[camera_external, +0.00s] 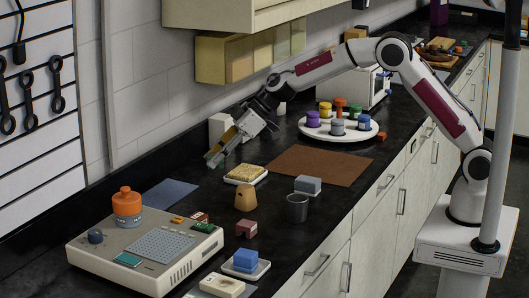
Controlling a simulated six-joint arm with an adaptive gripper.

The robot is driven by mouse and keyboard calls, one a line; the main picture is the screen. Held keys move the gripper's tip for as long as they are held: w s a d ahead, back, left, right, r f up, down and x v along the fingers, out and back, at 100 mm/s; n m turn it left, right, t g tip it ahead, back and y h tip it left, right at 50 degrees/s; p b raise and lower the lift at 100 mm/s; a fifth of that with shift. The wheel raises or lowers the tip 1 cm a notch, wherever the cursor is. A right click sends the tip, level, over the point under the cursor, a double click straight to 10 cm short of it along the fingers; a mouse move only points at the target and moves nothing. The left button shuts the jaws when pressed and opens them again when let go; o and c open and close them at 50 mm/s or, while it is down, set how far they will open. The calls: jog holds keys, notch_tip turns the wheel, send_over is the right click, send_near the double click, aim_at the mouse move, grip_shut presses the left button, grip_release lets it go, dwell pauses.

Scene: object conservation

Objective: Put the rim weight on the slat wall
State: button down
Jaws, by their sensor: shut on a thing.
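The slat wall (38,145) is at the far left, with white slats parted by dark lines. My gripper (214,153) is over the back of the dark counter, in front of the tiled wall, pointing down and to the left. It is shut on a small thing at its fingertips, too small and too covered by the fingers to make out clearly. I cannot tell for certain which object is the rim weight. My gripper is well to the right of the slat wall, apart from it.
Several black wrench-like tools (56,83) hang on the slat wall. A beige device (110,243) with an orange-topped jar (127,205) stands at front left. A metal cup (297,208), a tan weight-like piece (245,198) and a round white tray (310,133) with coloured jars stand on the counter.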

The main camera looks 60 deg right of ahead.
jog(key=shift+n, duration=0.4)
jog(key=a, duration=0.5)
jog(key=shift+f, duration=0.35)
jog(key=shift+f, duration=0.15)
jog(key=shift+f, duration=3)
jog(key=shift+f, duration=0.1)
jog(key=shift+f, duration=1.8)
jog(key=shift+f, duration=0.1)
jog(key=c, duration=1.6)
grip_release()
